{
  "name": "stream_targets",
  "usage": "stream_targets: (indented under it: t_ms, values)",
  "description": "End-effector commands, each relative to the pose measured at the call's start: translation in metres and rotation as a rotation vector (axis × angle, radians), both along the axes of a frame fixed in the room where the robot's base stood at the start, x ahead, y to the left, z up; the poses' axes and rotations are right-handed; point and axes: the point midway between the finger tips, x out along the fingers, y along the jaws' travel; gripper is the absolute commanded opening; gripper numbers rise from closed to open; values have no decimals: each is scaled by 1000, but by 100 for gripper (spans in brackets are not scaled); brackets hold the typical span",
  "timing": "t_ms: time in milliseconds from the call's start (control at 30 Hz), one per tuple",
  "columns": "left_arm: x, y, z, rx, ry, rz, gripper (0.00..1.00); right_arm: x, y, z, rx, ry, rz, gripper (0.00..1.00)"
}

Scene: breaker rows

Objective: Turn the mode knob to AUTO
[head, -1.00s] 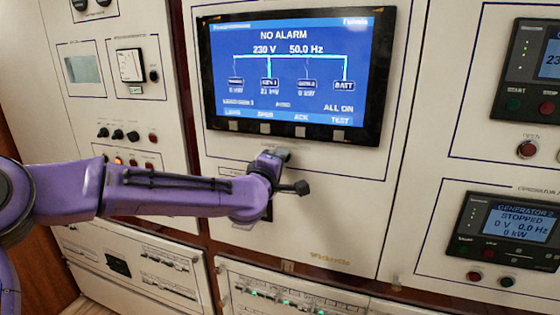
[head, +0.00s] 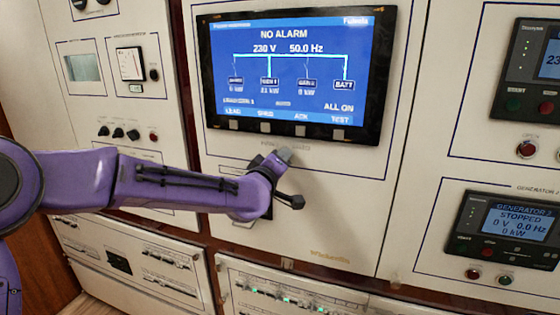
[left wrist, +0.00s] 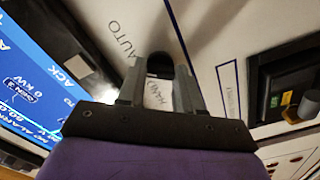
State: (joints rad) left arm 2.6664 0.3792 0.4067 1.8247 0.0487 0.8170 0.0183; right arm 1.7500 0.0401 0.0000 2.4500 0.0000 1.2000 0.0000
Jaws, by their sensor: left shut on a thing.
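The mode knob (left wrist: 160,64) is a dark knob on the cream panel, seen between my left fingers in the left wrist view. The word AUTO (left wrist: 120,40) is printed beside it, and the word HAND (left wrist: 156,98) shows between the fingers. My left gripper (left wrist: 159,84) is shut on the knob, one grey finger on each side. In the head view my left gripper (head: 283,156) is against the panel just below the large screen, and it and my wrist hide the knob there. My right gripper is in neither view.
The large blue screen (head: 290,68) reads NO ALARM, with a row of buttons under it close above my gripper. A generator display (head: 513,224) reading STOPPED is at the right. Small knobs (head: 118,133) stand on the left panel. Breaker rows (head: 285,290) run along the bottom.

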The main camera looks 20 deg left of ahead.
Motion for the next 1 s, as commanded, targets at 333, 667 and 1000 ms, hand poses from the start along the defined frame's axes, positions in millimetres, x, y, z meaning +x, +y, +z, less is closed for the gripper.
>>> stream_targets:
  t_ms: [333,667,1000]
  values:
    - [0,0,-1,3,2,-1,60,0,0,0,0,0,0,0]
    - [-3,0,-1,1,-1,-1,60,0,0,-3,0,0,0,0]
    - [-79,2,-4,3,-3,-2,60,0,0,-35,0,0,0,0]
